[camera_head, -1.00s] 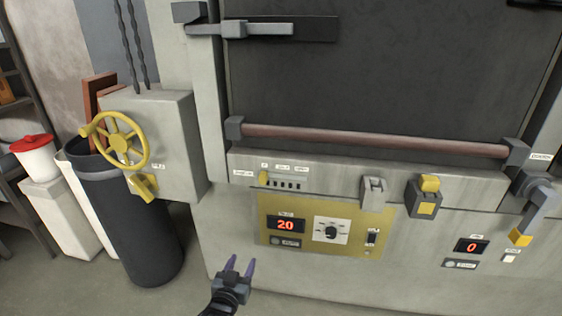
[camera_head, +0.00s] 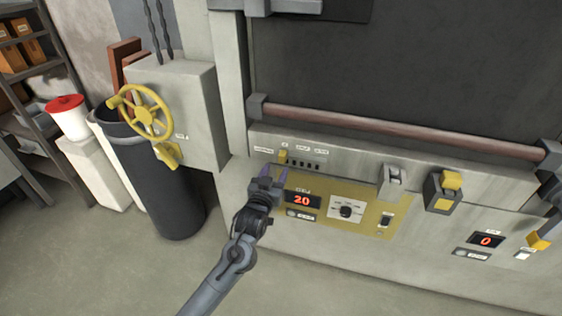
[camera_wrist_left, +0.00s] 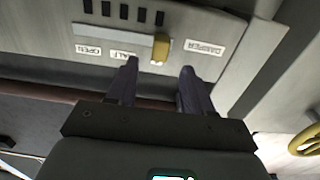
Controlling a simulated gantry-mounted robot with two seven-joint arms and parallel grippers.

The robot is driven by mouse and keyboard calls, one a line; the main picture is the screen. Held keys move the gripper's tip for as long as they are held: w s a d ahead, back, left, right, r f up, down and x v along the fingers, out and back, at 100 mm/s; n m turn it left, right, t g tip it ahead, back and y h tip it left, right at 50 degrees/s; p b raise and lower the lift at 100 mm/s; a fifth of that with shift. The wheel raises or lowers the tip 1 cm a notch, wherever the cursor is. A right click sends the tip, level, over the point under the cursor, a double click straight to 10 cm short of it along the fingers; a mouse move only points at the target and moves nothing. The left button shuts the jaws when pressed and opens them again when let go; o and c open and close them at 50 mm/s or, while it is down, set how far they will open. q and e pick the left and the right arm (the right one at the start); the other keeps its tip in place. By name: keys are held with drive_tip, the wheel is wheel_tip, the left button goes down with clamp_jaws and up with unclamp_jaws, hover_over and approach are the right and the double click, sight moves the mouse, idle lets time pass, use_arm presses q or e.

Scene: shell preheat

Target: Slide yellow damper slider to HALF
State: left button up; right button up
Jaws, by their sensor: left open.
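My left gripper (camera_head: 274,172) is open and empty, just below the slider. In the left wrist view its fingertips (camera_wrist_left: 158,67) point toward the slider, one to either side, and appear short of it. My right gripper is out of view.
A gold control panel (camera_head: 340,222) with a display reading 20 lies just below and right of the gripper. A round door bar (camera_head: 400,132) runs above the ledge. A yellow handwheel (camera_head: 146,111) and a dark bin (camera_head: 165,190) stand to the left.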

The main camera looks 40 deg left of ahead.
sight(281, 159)
use_arm(q)
drive_tip(key=shift+b+x, duration=0.7)
drive_tip(key=shift+x, duration=2.5)
clamp_jaws()
